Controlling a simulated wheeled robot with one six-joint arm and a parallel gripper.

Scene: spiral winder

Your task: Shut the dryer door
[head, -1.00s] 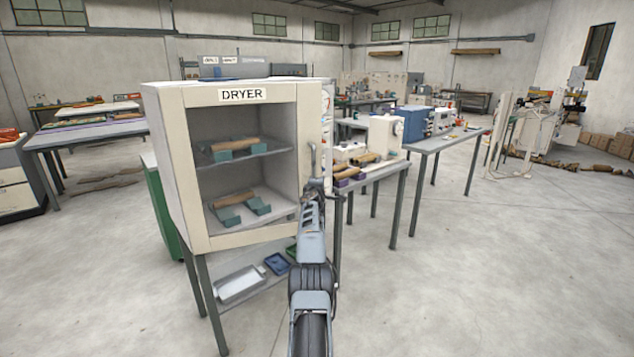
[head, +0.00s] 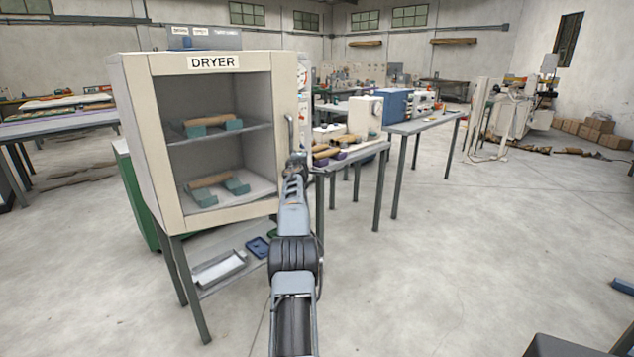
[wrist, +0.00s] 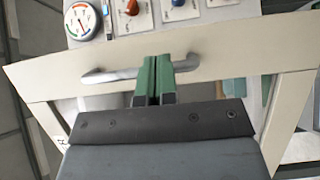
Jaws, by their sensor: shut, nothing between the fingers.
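The cream dryer (head: 155,130) stands at left in the head view with its front open. Two shelves inside carry brown rolls on teal supports. The dryer door (wrist: 225,55) shows in the wrist view as a cream frame; in the head view I cannot clearly tell its angle. Its grey bar handle (wrist: 108,75) crosses the wrist view and also stands upright at the dryer's right side in the head view (head: 290,132). My gripper (wrist: 153,82) is shut and empty, its green fingers overlapping the handle in the picture. Whether they touch it is unclear.
A gauge (wrist: 80,21) and knobs show beyond the door frame in the wrist view. A table (head: 350,160) with rolls stands right of the dryer. A tray (head: 218,270) lies on the shelf below. The floor (head: 440,250) to the right is clear.

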